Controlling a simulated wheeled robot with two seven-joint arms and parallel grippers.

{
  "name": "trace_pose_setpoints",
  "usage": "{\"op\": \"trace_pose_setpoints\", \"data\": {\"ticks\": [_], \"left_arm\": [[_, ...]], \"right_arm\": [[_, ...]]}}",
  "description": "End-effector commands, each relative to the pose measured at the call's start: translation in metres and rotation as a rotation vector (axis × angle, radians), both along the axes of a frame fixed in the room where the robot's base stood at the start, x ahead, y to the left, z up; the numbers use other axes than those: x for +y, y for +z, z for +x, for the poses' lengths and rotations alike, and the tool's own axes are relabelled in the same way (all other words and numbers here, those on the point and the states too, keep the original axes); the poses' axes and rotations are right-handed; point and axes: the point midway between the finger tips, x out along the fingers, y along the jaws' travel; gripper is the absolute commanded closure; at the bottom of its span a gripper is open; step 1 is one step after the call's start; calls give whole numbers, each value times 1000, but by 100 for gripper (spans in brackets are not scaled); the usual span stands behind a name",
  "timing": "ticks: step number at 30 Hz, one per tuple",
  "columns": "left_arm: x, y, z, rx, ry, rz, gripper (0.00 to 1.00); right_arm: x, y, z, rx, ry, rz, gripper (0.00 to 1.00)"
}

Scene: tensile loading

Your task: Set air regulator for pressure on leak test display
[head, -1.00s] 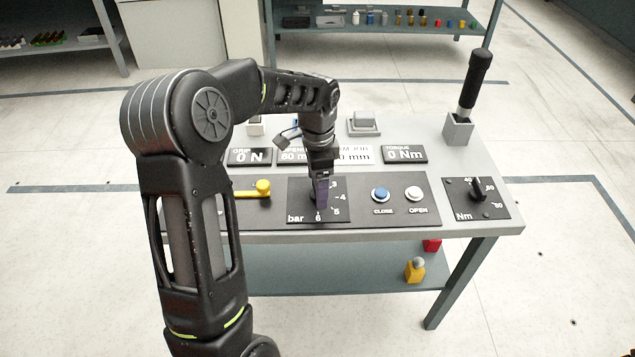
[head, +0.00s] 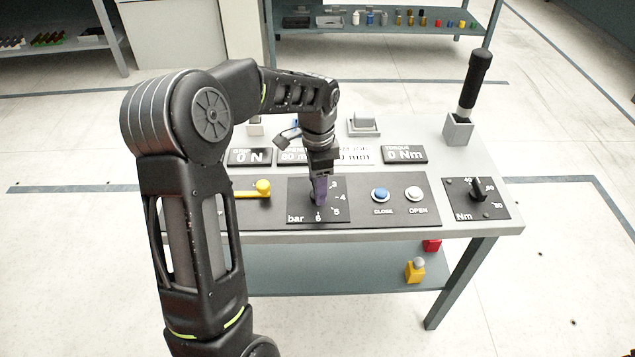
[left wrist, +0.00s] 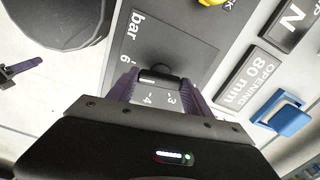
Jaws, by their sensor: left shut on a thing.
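The part of the scale behind the gripper is hidden in the head view. No display reading a leak test pressure can be made out.
A yellow lever (head: 262,188) lies left of the dial. Blue CLOSE (head: 380,195) and white OPEN (head: 413,194) buttons are to its right, then a Nm dial (head: 478,196). A black-handled tool (head: 472,85) stands in a holder.

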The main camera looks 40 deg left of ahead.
Motion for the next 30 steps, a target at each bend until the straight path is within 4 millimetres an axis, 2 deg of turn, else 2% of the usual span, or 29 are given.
{"op": "trace_pose_setpoints", "data": {"ticks": [14, 30], "left_arm": [[0, 0, 0, 0, 97, 0, 82], [0, 1, 0, 0, 535, 0, 82]], "right_arm": [[0, 1, 0, 0, 0, 0, 64], [0, 3, 0, 0, 0, 0, 64]]}}
